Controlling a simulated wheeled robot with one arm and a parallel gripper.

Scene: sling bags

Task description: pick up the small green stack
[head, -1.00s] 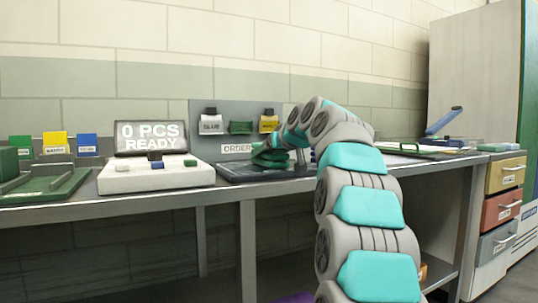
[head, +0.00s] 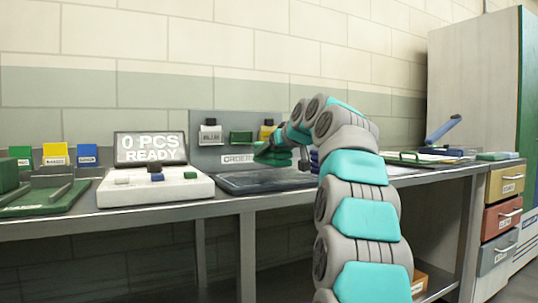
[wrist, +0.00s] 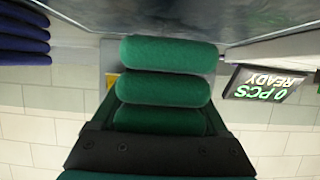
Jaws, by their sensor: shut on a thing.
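A small green stack of folded, rounded pieces (head: 268,153) is in front of the grey order board, just above the dark tray (head: 245,184). It fills the middle of the wrist view (wrist: 165,88). My gripper (head: 284,150) is shut on the stack, and a small gap shows between the stack and the tray. The fingertips are largely hidden behind the stack and my wrist. A dark blue stack (wrist: 22,38) is beside it in the wrist view, partly hidden by my arm in the head view.
A white console (head: 155,186) with a "0 PCS READY" screen (head: 150,148) stands left of the tray. Green trays (head: 45,196) and coloured cards are at the far left. The order board (head: 225,130) rises behind. A clipboard (head: 420,157) lies at the right, near drawers (head: 503,215).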

